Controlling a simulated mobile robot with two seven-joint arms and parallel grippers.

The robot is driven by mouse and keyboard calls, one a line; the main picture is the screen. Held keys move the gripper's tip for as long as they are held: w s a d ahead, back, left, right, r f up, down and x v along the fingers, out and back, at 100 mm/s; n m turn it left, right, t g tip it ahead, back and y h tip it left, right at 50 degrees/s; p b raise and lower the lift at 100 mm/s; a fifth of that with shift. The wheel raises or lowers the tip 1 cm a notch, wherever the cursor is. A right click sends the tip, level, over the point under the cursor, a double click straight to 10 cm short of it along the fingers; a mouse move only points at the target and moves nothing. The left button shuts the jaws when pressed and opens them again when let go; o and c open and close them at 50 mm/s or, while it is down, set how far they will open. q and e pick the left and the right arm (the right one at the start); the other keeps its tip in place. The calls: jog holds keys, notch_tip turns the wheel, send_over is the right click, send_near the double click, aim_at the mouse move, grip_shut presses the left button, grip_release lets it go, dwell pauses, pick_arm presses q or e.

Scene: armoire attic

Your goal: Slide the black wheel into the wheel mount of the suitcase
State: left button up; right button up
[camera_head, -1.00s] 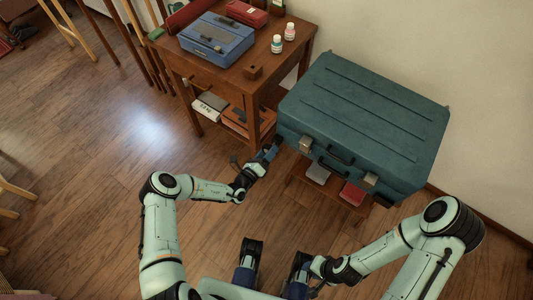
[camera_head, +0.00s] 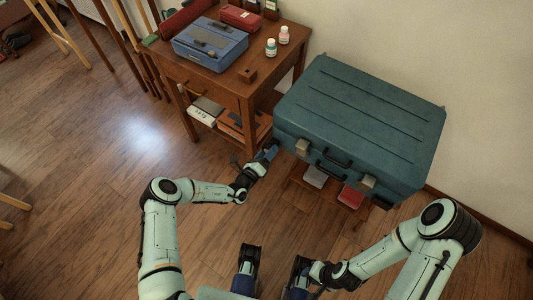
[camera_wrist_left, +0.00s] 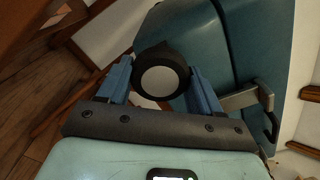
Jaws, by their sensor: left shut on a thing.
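The teal suitcase (camera_head: 360,115) lies flat on a low wooden stand, with its handle and latches facing me. My left gripper (camera_head: 270,151) is beside its near left corner. In the left wrist view the gripper (camera_wrist_left: 162,85) is shut on the black wheel (camera_wrist_left: 165,78), which has a grey hub. The suitcase (camera_wrist_left: 192,35) is just behind the wheel there. I cannot tell whether they touch. The wheel mount is not clearly visible. A dark wheel (camera_head: 382,203) shows under the suitcase's near right corner. My right gripper is low, near my base, and its fingers cannot be made out.
A wooden desk (camera_head: 240,85) stands left of the suitcase, close to my left gripper. It holds a blue case (camera_head: 210,43), a red box (camera_head: 240,18) and two small bottles. A red item (camera_head: 350,196) lies under the suitcase.

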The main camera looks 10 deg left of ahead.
pick_arm(q)
jog(key=shift+w, duration=0.15)
pick_arm(e)
jog(key=shift+f, duration=0.1)
pick_arm(q)
jog(key=o, duration=1.1)
jog(key=p+v, duration=0.2)
jog(key=v, duration=1.1)
jog(key=shift+s+r, duration=0.1)
jog(key=shift+s, duration=0.15)
pick_arm(e)
jog(key=shift+s+r, duration=0.25)
jog(key=shift+r, duration=0.95)
pick_arm(q)
jog(key=shift+p, duration=0.3)
